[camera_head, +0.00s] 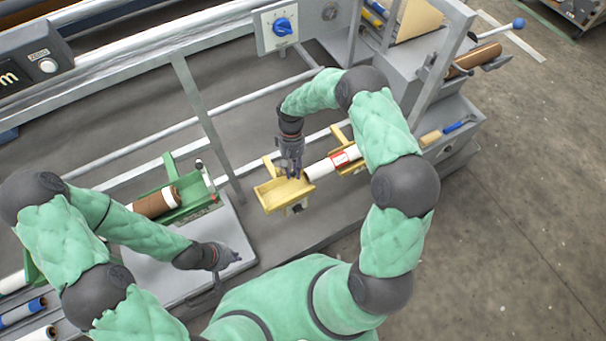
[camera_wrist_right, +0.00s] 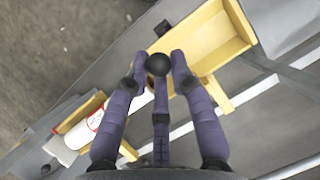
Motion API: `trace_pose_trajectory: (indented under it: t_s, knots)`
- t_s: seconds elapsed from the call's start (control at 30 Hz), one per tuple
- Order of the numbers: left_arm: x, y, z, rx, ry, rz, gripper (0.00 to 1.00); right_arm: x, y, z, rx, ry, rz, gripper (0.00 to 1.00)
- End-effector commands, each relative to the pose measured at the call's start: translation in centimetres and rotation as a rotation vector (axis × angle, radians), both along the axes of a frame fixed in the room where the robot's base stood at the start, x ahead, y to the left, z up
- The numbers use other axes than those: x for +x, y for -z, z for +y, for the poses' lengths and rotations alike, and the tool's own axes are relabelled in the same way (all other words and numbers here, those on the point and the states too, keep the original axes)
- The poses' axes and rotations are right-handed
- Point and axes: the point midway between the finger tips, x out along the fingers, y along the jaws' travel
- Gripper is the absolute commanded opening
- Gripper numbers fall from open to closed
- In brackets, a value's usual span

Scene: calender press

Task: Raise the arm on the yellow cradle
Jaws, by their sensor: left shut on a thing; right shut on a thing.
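The yellow cradle's near trough (camera_head: 285,197) sits below the machine's rails, and it fills the top of the right wrist view (camera_wrist_right: 215,45). Its second yellow support (camera_head: 352,168) is to the right, under a white roll (camera_head: 322,168) with a red label. My right gripper (camera_head: 293,174) is at the near trough. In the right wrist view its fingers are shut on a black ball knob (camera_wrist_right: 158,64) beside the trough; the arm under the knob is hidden. My left gripper (camera_head: 236,257) is shut above the grey plate; what it holds cannot be made out.
A green cradle (camera_head: 188,203) with a brown roll (camera_head: 155,203) stands at the left, with an upright knobbed arm (camera_head: 199,165). A grey plate (camera_head: 160,270) lies below it. A grey upright post (camera_head: 205,120) and long rails run behind the yellow cradle. Open floor lies right.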

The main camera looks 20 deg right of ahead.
Motion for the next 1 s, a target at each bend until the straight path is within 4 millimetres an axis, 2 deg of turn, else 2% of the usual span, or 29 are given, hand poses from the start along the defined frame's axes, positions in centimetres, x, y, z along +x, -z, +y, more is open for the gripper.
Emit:
trace_pose_trajectory:
  t_s: [0.03, 0.43, 1.0]
  knots:
    - [0.0, -0.3, 0.0, 0.000, 0.000, 0.000, 0.00, 1.2, -0.6, 0.5, 0.003, 0.005, -0.019, 0.00]
    - [0.0, -0.2, 0.0, 0.000, 0.000, 0.000, 0.00, 6.6, -2.4, 1.2, 0.003, 0.007, -0.016, 0.00]
    - [0.0, 2.9, 0.0, 0.000, 0.000, 0.000, 0.00, 14.2, -1.5, 1.9, 0.004, 0.002, -0.007, 0.00]
